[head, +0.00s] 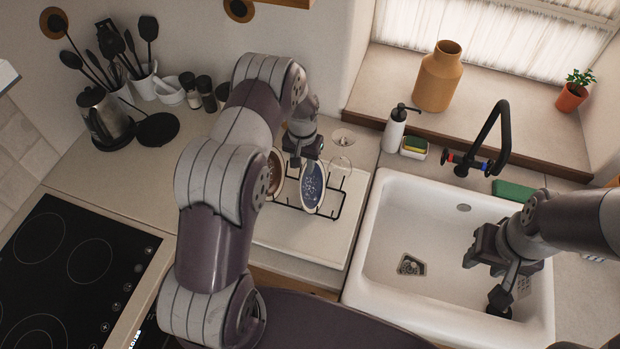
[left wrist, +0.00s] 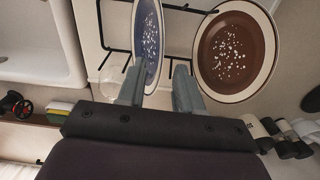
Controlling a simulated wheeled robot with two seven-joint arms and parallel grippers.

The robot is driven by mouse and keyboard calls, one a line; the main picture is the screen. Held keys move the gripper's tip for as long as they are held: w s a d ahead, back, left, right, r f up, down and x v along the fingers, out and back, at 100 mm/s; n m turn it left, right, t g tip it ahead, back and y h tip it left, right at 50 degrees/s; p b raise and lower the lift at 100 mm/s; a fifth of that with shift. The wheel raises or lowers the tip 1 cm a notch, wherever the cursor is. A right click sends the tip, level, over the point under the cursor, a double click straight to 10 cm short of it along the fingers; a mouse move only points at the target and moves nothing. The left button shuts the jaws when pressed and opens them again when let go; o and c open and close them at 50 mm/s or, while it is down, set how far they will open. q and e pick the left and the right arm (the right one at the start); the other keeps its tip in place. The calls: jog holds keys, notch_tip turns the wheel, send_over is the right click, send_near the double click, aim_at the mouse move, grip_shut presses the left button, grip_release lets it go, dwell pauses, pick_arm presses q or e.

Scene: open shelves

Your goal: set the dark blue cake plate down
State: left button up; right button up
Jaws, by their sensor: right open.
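The dark blue cake plate (head: 312,187), with a pale rim and white speckles, stands on edge in a black wire rack (head: 340,207) on the counter left of the sink. In the left wrist view the blue plate (left wrist: 150,40) shows nearly edge-on, its near rim by the gap between my fingers. My left gripper (head: 303,160) is at the plate's upper edge; its fingers (left wrist: 158,92) are apart, with free space beside the rim. Whether one finger touches the plate is unclear. My right gripper (head: 492,285) is open and empty over the sink.
A brown plate (left wrist: 236,50) stands close beside the blue one, partly hidden by my left arm in the head view. A clear glass (head: 341,168) is by the rack. The white sink (head: 385,225), black faucet (head: 502,130) and soap dispenser (head: 395,130) are to the right.

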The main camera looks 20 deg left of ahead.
pick_arm(q)
jog(key=shift+f, duration=0.2)
grip_shut()
jog(key=shift+w, duration=0.1)
dwell(1.1)
